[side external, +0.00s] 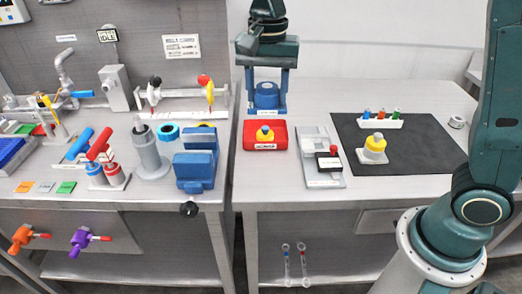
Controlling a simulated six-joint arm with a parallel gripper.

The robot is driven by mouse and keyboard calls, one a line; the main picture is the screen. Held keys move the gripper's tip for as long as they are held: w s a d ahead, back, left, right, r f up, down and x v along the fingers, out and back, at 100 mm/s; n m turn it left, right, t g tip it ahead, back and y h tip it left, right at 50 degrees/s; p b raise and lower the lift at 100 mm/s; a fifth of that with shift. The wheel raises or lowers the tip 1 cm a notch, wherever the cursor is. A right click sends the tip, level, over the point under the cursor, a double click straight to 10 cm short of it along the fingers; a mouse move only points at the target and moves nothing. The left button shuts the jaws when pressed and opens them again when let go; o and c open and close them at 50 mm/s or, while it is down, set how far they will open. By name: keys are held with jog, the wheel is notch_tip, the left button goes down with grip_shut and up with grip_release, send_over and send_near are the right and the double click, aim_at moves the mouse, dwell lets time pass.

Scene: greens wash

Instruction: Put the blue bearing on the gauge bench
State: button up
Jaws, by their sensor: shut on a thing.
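My gripper (266,96) points down at the back, near the gap between the two benches. Its two fingers are closed on a blue round part (267,95), which looks like the blue bearing. Whether the part touches the surface below cannot be told. The right bench (410,190), seemingly the gauge bench, carries a red tray (280,145) with a yellow and blue piece, just in front of my gripper. A grey plate (319,178) with a small black block lies right of the tray. A dark mat (435,140) lies further right.
On the mat stand a yellow-topped piece (375,149) and a white rack (381,121) of small coloured parts. The left bench holds a blue vise (195,165), a cyan ring (167,131), a grey cylinder (149,152) and red and blue-handled fittings.

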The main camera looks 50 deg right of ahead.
jog(key=shift+s+d, duration=0.15)
jog(key=shift+s, duration=0.2)
notch_tip(320, 180, down, 16)
jog(key=shift+r, duration=0.15)
dwell(0.4)
jog(key=shift+f, duration=2.1)
jog(key=shift+f, duration=0.2)
jog(key=o, duration=1.3)
jog(key=shift+c, duration=0.2)
jog(key=shift+r, duration=0.1)
